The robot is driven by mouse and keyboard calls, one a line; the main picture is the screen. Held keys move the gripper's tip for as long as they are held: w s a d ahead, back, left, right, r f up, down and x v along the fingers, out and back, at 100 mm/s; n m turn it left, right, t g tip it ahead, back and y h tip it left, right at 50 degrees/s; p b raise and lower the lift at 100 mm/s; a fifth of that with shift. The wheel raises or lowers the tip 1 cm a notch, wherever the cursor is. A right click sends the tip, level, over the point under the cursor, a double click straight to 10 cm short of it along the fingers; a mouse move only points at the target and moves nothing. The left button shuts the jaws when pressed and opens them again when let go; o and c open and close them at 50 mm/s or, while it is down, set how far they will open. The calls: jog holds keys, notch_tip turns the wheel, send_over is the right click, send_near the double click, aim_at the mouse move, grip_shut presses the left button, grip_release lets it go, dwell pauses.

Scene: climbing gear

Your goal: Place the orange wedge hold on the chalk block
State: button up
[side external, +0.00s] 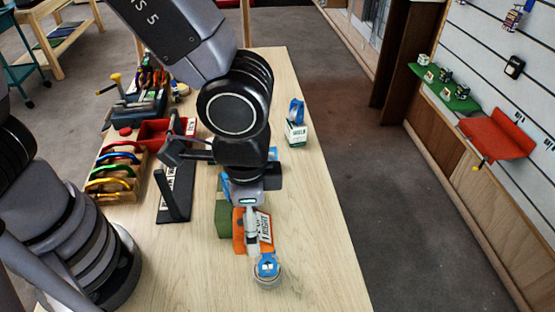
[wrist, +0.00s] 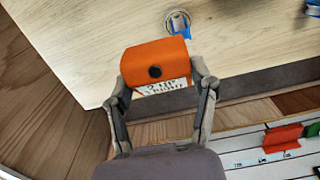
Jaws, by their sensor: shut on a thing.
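The orange wedge hold (wrist: 155,60) is between the two fingers of my gripper (wrist: 161,84) in the wrist view. It has a dark round hole and a white printed label. In the side view my gripper (side external: 252,222) points down over the front of the table, shut on the orange wedge hold (side external: 239,234). Whether the hold touches the table is hard to tell. A small white-and-green block (side external: 296,133), which looks like the chalk block, stands farther back near the table's right edge, apart from my gripper. A blue object (side external: 296,110) shows at its top.
A round roll with a blue piece (side external: 267,269) lies just in front of the hold. A green object (side external: 222,217) is close behind my gripper, partly hidden. A wooden rack of coloured carabiners (side external: 117,172), a red bin (side external: 160,131) and a black stand (side external: 176,190) fill the left.

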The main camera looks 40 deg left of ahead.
jog(key=shift+r, duration=0.95)
jog(key=w+a+n, duration=0.5)
jog(key=a, duration=0.4)
jog(key=w+a+n, duration=0.5)
jog(key=a+n, duration=0.1)
jog(key=a, duration=0.4)
jog(key=s+a+n, duration=0.2)
jog(key=a+n, duration=0.6)
jog(key=a, duration=0.5)
jog(key=shift+m, duration=0.3)
jog(key=w+f, duration=0.4)
jog(key=w+a+f, duration=0.1)
jog(key=w+f, duration=0.8)
jog(key=f, duration=0.1)
jog(key=shift+w+a+f, duration=0.2)
jog(key=shift+a+f, duration=0.05)
jog(key=shift+w+f, duration=0.15)
jog(key=shift+f, duration=0.8)
jog(key=shift+w+f, duration=0.15)
jog(key=shift+f, duration=0.75)
jog(key=shift+f, duration=0.1)
